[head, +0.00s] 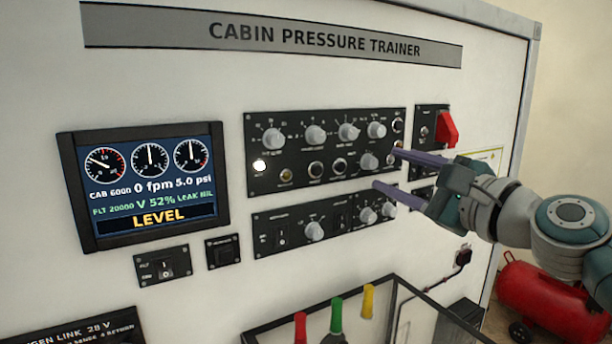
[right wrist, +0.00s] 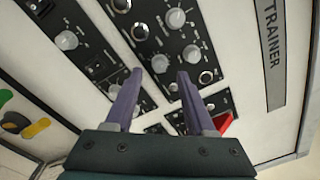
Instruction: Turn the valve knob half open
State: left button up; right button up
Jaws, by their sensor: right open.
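The trainer's upper black panel (head: 327,150) carries several grey knobs; their small labels are too blurred to tell which is the valve knob. One lower-row knob (head: 369,161) is just left of my right gripper (head: 387,169), with the fingers pointing toward it. In the right wrist view this knob (right wrist: 160,63) shows beyond and between the two fingertips (right wrist: 160,77). The right gripper is open and empty, and the knob appears apart from both fingers. The display (head: 150,185) reads "V 52%" and "LEVEL". My left gripper is out of view.
A lower panel (head: 300,238) with knobs and switches sits beneath the fingers. A red switch guard (head: 446,129) is close above the right gripper. An open bin (head: 275,331) with coloured handles stands below. A red tank (head: 540,303) is on the floor at right.

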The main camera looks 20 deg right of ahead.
jog(key=s+b, duration=0.1)
jog(key=s, duration=0.5)
jog(key=shift+s+d, duration=0.15)
jog(key=shift+s, duration=0.15)
jog(key=shift+f, duration=0.1)
